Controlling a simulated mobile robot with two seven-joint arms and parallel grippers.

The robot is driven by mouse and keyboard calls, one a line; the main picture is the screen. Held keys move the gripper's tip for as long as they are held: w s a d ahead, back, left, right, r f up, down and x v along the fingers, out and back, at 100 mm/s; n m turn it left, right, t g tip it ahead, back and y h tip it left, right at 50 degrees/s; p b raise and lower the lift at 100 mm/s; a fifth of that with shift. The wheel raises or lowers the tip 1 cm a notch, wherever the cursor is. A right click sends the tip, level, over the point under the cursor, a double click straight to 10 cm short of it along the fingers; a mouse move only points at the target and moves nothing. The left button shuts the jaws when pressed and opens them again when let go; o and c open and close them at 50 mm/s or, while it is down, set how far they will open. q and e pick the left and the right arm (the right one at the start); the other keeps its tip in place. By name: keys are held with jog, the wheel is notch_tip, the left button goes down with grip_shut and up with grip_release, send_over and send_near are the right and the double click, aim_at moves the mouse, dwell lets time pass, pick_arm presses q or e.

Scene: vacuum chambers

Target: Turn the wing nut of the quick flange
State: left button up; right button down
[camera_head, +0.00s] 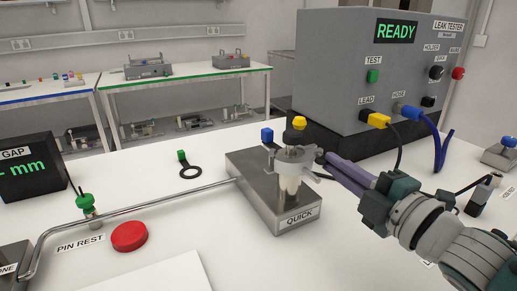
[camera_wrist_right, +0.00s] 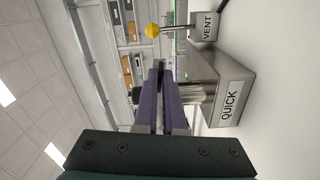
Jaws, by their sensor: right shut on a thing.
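The quick flange stands on a grey metal block (camera_head: 250,185) labelled QUICK, with a pale clamp (camera_head: 290,171) around a whitish tube. The block and its label (camera_wrist_right: 230,100) also show in the right wrist view. My right gripper (camera_head: 325,161) comes in from the right, with its purple fingertips at the right side of the clamp. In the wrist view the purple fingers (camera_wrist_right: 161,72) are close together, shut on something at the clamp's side. The wing nut is hidden between the fingertips and cannot be made out. My left gripper is not in view.
A grey leak tester (camera_head: 350,70) reading READY stands behind, with a yellow plug (camera_head: 375,119) and a blue hose (camera_head: 432,122). A red button (camera_head: 130,236), a bent metal rod (camera_head: 150,203) and a black ring with green tab (camera_head: 190,168) lie left. White table is clear around the block's front.

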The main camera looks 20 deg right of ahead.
pick_arm(q)
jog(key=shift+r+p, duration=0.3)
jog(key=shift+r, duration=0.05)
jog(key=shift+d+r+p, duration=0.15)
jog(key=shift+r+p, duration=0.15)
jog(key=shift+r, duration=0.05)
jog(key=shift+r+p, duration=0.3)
jog(key=shift+p, duration=0.05)
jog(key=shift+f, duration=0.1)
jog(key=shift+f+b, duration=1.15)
jog(key=shift+b, duration=0.1)
pick_arm(e)
jog(key=shift+a+m, duration=0.2)
jog(key=shift+m, duration=8.4)
jog(key=shift+a+m, duration=0.15)
jog(key=shift+m, duration=8.45)
